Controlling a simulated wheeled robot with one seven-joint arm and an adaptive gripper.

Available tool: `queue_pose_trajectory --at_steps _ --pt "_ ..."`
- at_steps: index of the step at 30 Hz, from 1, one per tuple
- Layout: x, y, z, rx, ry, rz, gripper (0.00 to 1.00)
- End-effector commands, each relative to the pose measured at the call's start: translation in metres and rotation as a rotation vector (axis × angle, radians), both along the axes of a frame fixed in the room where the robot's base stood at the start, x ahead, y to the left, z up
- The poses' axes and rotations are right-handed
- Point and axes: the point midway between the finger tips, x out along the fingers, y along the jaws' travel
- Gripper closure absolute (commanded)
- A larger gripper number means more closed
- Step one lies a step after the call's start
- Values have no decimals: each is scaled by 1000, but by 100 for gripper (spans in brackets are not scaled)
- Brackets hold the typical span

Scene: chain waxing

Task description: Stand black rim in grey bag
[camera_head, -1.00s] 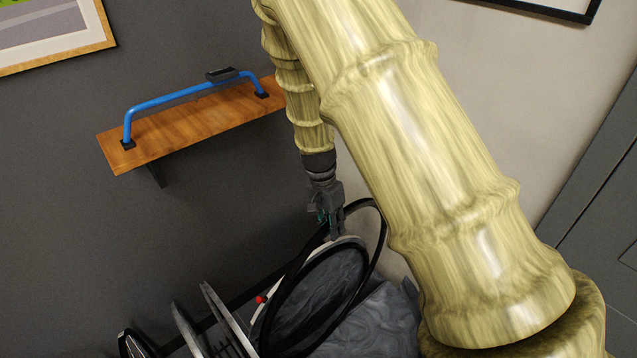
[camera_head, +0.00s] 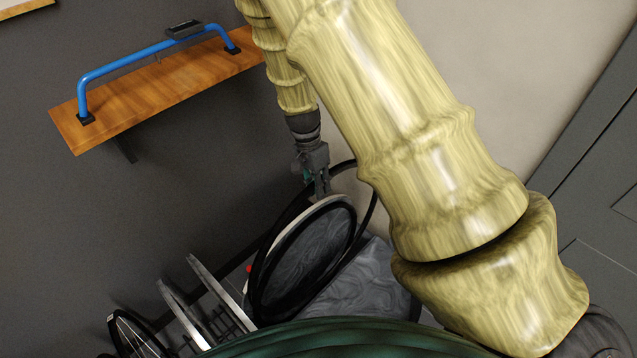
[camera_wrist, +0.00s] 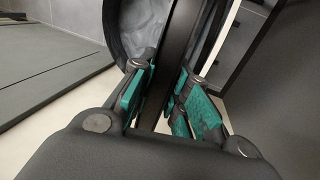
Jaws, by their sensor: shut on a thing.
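In the head view, a thin black hoop (camera_head: 374,205) arcs behind my gripper. A black-edged round grey face with a pale border (camera_head: 335,204) stands tilted below the fingers. Grey fabric (camera_wrist: 126,33) lies beside the rim in the wrist view. I cannot tell how deep the rim sits in the bag; its lower part is hidden.
A rack with upright pale bars (camera_head: 212,285) and a spoked wheel (camera_head: 135,338) stand at lower left. A wooden shelf (camera_head: 150,98) with a blue bar (camera_head: 150,50) is on the dark wall. My arm covers much of the right side.

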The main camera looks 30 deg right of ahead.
Motion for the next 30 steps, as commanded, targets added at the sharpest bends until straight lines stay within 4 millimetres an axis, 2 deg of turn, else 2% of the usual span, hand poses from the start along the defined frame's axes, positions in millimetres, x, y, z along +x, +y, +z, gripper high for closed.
queue_pose_trajectory --at_steps 1,30 --pt "0 0 -9 0 0 -1 100" --pt "0 -1 -107 0 -1 -1 100"
